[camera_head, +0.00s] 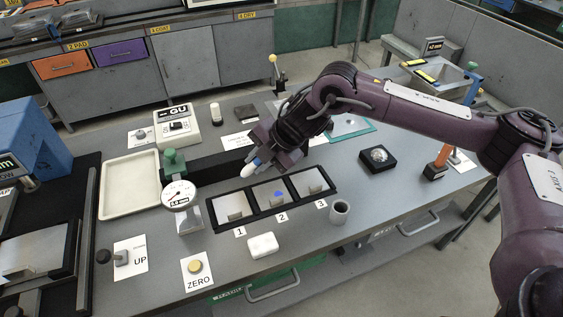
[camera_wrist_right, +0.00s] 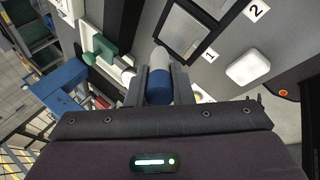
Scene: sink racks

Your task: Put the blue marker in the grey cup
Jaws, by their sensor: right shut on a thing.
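My right gripper (camera_head: 263,158) is shut on the blue marker (camera_head: 254,165), a short blue cylinder with a white end. In the wrist view the marker (camera_wrist_right: 158,82) sits between the two fingers, its white end pointing away from my palm. The gripper holds it above the far side of the numbered tray, near compartments 1 and 2. The grey cup (camera_head: 339,212) stands upright on the bench at the right front of the tray, apart from the gripper. My left gripper is not in view.
The black three-part tray (camera_head: 249,203) lies below, with a blue spot in compartment 2. A white block (camera_head: 263,245) lies in front. A dial gauge (camera_head: 180,196) stands left. A black box (camera_head: 378,158) sits right of the tray. Bench around the cup is clear.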

